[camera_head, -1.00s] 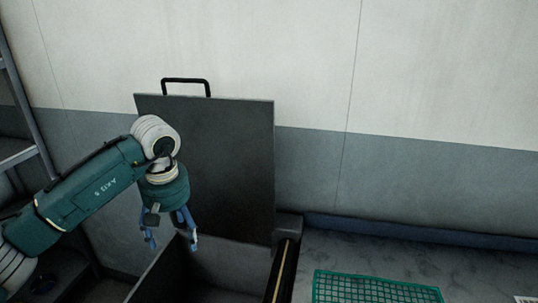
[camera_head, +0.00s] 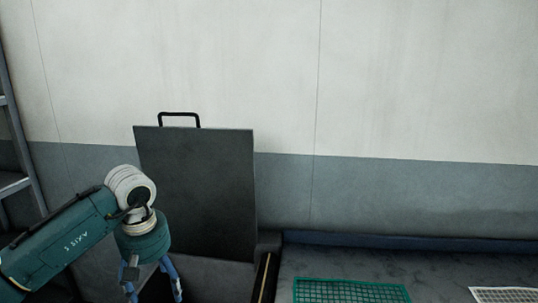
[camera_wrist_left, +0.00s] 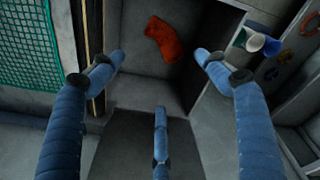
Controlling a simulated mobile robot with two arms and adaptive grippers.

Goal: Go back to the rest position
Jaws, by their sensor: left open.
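My left gripper (camera_head: 152,292) is open and empty in the head view, pointing down in front of the raised dark lid (camera_head: 205,200) of a box. Its blue fingers are spread apart in the left wrist view (camera_wrist_left: 160,75), with nothing between them. In that view an orange-red object (camera_wrist_left: 163,40) lies on a grey surface beyond the fingers, apart from them. My right gripper is in neither view.
A green mesh (camera_head: 350,291) and a pale mesh (camera_head: 505,294) lie on the grey counter (camera_head: 430,265) at right. A metal rack (camera_head: 22,150) stands at left. The wrist view shows a white and blue container (camera_wrist_left: 258,42) at upper right.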

